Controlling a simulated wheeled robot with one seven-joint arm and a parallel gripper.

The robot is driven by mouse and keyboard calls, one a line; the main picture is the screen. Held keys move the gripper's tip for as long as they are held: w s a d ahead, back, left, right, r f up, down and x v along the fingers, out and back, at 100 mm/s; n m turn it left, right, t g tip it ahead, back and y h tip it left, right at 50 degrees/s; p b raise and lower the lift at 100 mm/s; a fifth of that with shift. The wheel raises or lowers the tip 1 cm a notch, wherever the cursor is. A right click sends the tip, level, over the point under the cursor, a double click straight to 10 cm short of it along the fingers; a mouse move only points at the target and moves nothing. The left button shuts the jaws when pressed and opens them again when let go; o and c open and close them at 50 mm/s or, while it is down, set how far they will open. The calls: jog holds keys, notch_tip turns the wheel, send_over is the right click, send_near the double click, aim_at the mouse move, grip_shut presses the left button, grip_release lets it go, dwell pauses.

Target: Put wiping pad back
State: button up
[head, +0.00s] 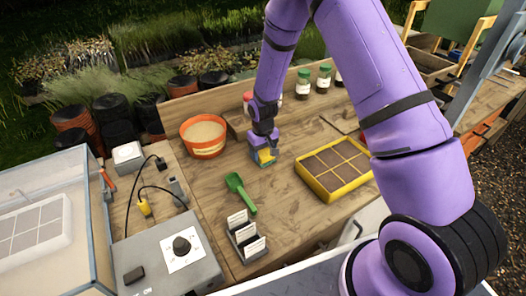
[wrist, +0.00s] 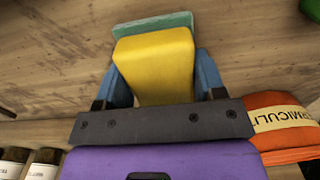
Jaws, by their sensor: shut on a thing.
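The wiping pad is a yellow block with a green-teal layer along its far side. In the wrist view the pad (wrist: 155,62) sits between the two blue fingers of my gripper (wrist: 160,85), which is shut on it. In the head view the pad (head: 264,156) is at my gripper (head: 264,150), low over the wooden bench, right of the orange pot. I cannot tell whether the pad touches the bench. Its lower face is hidden.
An orange pot (head: 203,146) is left of my gripper; a yellow seed tray (head: 318,187) is to the right. A green scoop (head: 240,193) and a label holder (head: 246,236) are nearer. Jars (head: 303,84) stand on the back shelf. Bench (head: 285,215) between scoop and tray is clear.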

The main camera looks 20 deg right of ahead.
jog(key=o, duration=0.9)
notch_tip(320, 180, up, 12)
jog(key=shift+r, duration=0.2)
jog(key=s+d+r+t, duration=0.1)
jog(key=s+r, duration=0.3)
jog(key=r, duration=0.3)
jog(key=s+d+r+m+t, duration=0.15)
jog(key=s+r, duration=0.25)
jog(key=r, duration=0.4)
jog(key=s+d+r+n, duration=0.1)
jog(key=s+d+r, duration=0.1)
jog(key=s+r, duration=0.35)
jog(key=s+d+r+m+t, duration=0.1)
jog(key=s+r, duration=0.4)
jog(key=s, duration=0.4)
jog(key=s+d+r+t, duration=0.1)
jog(key=s+r, duration=0.4)
jog(key=s, duration=0.5)
jog(key=shift+s+d+m+t, duration=0.15)
jog(key=shift+d+m+t, duration=0.05)
jog(key=shift+m+t, duration=0.15)
